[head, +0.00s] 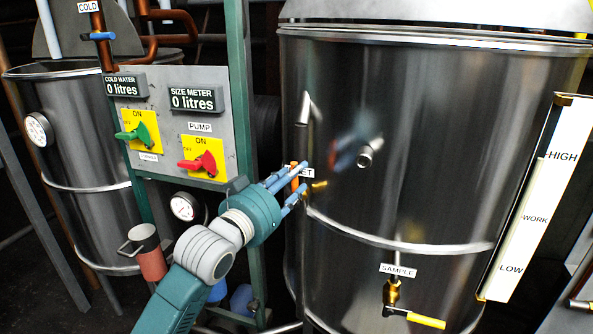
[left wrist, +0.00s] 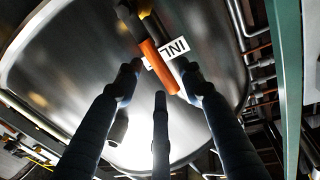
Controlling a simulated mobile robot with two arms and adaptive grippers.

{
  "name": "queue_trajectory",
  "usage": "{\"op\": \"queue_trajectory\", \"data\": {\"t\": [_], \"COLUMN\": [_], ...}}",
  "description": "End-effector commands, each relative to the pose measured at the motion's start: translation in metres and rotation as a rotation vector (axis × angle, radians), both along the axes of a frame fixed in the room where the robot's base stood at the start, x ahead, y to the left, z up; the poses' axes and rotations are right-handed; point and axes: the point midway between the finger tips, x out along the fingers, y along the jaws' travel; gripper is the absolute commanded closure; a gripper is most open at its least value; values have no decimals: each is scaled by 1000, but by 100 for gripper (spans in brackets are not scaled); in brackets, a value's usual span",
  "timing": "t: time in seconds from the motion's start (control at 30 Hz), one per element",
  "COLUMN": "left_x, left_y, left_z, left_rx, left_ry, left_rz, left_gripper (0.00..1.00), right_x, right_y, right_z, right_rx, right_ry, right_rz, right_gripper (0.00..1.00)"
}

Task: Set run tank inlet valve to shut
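The run tank (head: 420,130) is the large shiny steel vessel filling the right of the head view. Its inlet valve has an orange handle (head: 295,177), which looks roughly upright there, beside a partly hidden INLET label (head: 307,173). A brass part (head: 319,185) shows just right of it. In the left wrist view the orange handle (left wrist: 158,66) runs slanting across the label (left wrist: 172,47). My left gripper (head: 296,183) is at the valve with its blue fingers spread. In the wrist view its fingertips (left wrist: 160,77) stand apart around the handle's end; contact cannot be told. My right gripper is out of view.
A control panel (head: 165,85) with green (head: 140,134) and red (head: 200,164) switches stands left of the tank. A green post (head: 243,110) is close to my left arm. A yellow-handled sample valve (head: 425,320) projects lower right. A level scale (head: 530,200) is at right.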

Motion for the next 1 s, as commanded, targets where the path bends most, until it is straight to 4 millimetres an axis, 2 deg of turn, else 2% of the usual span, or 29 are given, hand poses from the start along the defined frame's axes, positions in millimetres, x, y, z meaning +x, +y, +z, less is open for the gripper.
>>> {"op": "queue_trajectory", "data": {"t": [0.2,0.5,0.57,0.7,1.0], "left_x": [18,20,20,20,22], "left_y": [-9,-10,-10,-10,-10], "left_z": [1,-1,-1,0,0], "left_rx": [0,1,1,1,8], "left_ry": [-1,-1,-1,-1,-2], "left_rz": [1,1,1,1,2], "left_gripper": [62,62,72,99,100], "right_x": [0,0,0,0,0], "right_y": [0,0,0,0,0], "right_z": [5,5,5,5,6], "right_rx": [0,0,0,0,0], "right_ry": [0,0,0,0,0], "right_rz": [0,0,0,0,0], "right_gripper": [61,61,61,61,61]}}
